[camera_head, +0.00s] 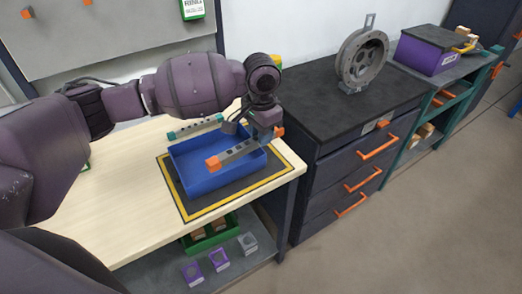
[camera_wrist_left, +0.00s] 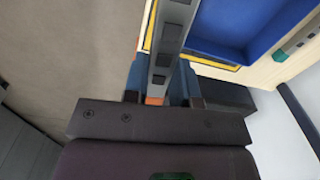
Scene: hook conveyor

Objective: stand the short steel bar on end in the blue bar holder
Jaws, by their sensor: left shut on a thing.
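My left gripper (camera_head: 264,136) is shut on a grey steel bar (camera_head: 238,151) with dark square holes and orange ends. It holds the bar lying roughly level over the blue open-topped box (camera_head: 205,186), one orange end over the near side. In the left wrist view the bar (camera_wrist_left: 170,45) runs up from between the fingers (camera_wrist_left: 160,84). Which bar is the short one I cannot tell. My right gripper is not in view.
The box stands on a black mat with a yellow border (camera_head: 285,171) on a pale wooden table (camera_head: 115,215). A dark drawer cabinet (camera_head: 340,110) with a grey wheel-like part (camera_head: 361,60) stands to the right. Purple blocks and a green bin (camera_head: 211,240) sit below the table.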

